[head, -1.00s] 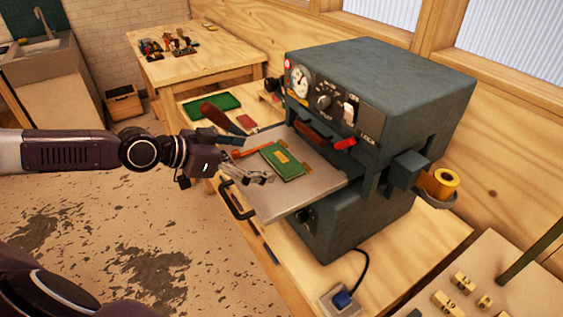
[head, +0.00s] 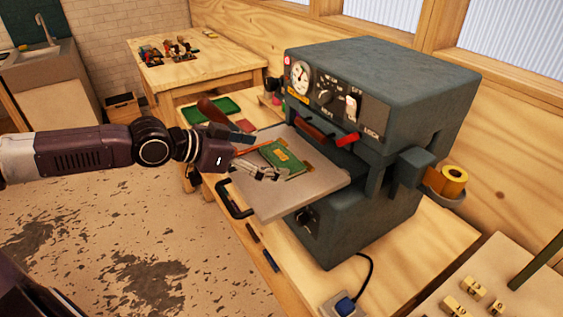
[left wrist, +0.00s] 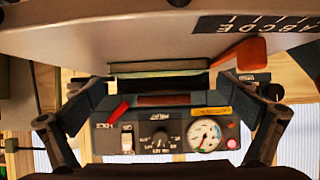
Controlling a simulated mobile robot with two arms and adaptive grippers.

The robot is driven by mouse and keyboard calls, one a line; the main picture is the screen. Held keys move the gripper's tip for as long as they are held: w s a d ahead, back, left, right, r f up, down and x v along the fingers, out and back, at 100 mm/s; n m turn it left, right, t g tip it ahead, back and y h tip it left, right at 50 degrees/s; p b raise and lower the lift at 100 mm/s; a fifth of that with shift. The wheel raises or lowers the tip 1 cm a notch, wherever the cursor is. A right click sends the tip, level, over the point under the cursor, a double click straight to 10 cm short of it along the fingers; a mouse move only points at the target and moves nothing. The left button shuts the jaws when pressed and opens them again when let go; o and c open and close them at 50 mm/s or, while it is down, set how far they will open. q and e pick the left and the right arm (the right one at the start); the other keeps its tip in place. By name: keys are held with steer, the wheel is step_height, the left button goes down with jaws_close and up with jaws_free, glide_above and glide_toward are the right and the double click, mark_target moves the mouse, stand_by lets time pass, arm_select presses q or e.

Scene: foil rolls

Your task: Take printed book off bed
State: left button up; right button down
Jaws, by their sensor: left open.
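The printed book (head: 289,160), green with a gold label, lies flat on the grey pull-out bed (head: 282,203) of the dark press. My left gripper (head: 262,157) is over the bed at the book's left side, its fingers open and apart. The lower finger overlaps the book's near edge in the head view; I cannot tell whether it touches. In the left wrist view, which appears upside down, the book (left wrist: 158,68) shows edge-on against the bed (left wrist: 120,42), between the spread fingers (left wrist: 155,92). My right gripper is out of view.
The press (head: 380,85) stands behind the bed, with a gauge and red-tipped lever. A bed handle (head: 232,200) sticks out at the front. A gold foil roll (head: 453,181) sits right.

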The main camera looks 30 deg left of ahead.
arm_select(q)
steer(key=shift+w+d+f, duration=0.1)
steer(key=shift+w, duration=0.1)
steer(key=shift+w+d+f, duration=0.3)
steer(key=shift+w+d, duration=0.1)
steer(key=shift+w, duration=0.1)
steer(key=c, duration=0.9)
steer(key=shift+r, duration=0.1)
